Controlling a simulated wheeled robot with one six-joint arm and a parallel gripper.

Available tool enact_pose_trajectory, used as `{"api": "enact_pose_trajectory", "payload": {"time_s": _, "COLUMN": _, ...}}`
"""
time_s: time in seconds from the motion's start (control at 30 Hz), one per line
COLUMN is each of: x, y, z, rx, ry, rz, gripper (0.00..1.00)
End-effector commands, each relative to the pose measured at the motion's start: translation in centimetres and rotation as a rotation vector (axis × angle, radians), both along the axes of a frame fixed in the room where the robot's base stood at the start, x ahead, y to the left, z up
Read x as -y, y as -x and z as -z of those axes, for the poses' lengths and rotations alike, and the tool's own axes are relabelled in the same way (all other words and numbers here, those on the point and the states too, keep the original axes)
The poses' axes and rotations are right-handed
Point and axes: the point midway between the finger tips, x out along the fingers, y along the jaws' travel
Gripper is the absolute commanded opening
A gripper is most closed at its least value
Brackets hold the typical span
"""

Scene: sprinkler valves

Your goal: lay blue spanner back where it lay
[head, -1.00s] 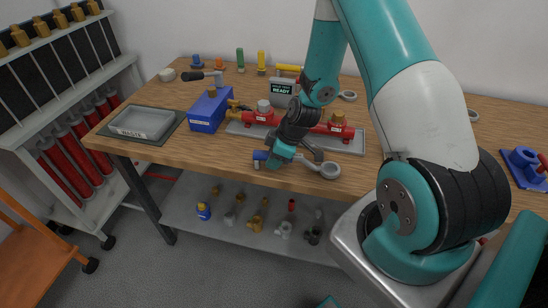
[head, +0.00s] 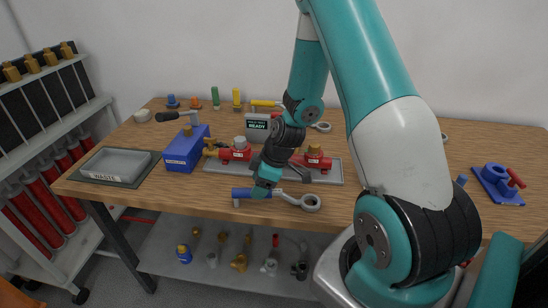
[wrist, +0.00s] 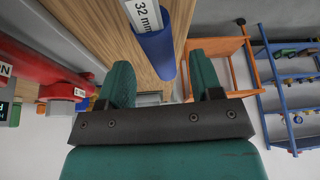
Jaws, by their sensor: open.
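The blue spanner lies along the front edge of the wooden bench (head: 400,205), with its blue handle (head: 242,193) to the left and its grey ring end (head: 311,202) to the right. My gripper (head: 264,189) is low over the handle and hides part of it. In the wrist view my gripper (wrist: 162,76) is open, with its two green fingers spread. The spanner's blue end (wrist: 155,52) and a "32 mm" label show between and beyond the fingertips. I cannot tell whether a finger touches it.
A grey tray with red valves (head: 236,153) is just behind my gripper. A blue box (head: 186,148) and a waste tray (head: 117,166) stand to the left. A "ready" sign (head: 257,126) is at the back. A blue valve base (head: 497,184) is at the right. Fittings lie on the lower shelf.

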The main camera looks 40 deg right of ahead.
Motion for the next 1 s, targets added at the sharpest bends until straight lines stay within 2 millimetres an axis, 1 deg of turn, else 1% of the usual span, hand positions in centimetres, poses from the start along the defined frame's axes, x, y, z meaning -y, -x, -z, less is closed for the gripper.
{"api": "enact_pose_trajectory", "payload": {"time_s": 0.03, "x": 0.5, "y": 0.3, "z": -1.1, "rx": 0.006, "ry": 0.003, "rz": 0.003, "gripper": 0.59}}
{"api": "enact_pose_trajectory", "payload": {"time_s": 0.1, "x": 1.0, "y": 0.7, "z": -2.7, "rx": 0.007, "ry": 0.004, "rz": 0.003, "gripper": 0.59}}
{"api": "enact_pose_trajectory", "payload": {"time_s": 0.3, "x": 2.3, "y": 2.1, "z": -7.1, "rx": 0.007, "ry": 0.003, "rz": 0.003, "gripper": 0.59}}
{"api": "enact_pose_trajectory", "payload": {"time_s": 0.4, "x": 2.9, "y": 2.6, "z": -8.9, "rx": 0.006, "ry": 0.003, "rz": 0.003, "gripper": 0.59}}
{"api": "enact_pose_trajectory", "payload": {"time_s": 0.5, "x": 3.3, "y": 3.1, "z": -10.3, "rx": 0.004, "ry": 0.002, "rz": 0.003, "gripper": 0.59}}
{"api": "enact_pose_trajectory", "payload": {"time_s": 0.67, "x": 3.6, "y": 3.4, "z": -11.5, "rx": 0.001, "ry": 0.0, "rz": 0.0, "gripper": 0.59}}
{"api": "enact_pose_trajectory", "payload": {"time_s": 0.9, "x": 3.6, "y": 3.5, "z": -11.7, "rx": 0.001, "ry": -0.001, "rz": 0.0, "gripper": 0.59}}
{"api": "enact_pose_trajectory", "payload": {"time_s": 0.97, "x": 3.3, "y": 3.5, "z": -11.8, "rx": 0.0, "ry": -0.002, "rz": -0.002, "gripper": 0.59}}
{"api": "enact_pose_trajectory", "payload": {"time_s": 1.0, "x": 2.8, "y": 3.5, "z": -12.1, "rx": -0.004, "ry": -0.005, "rz": -0.003, "gripper": 0.59}}
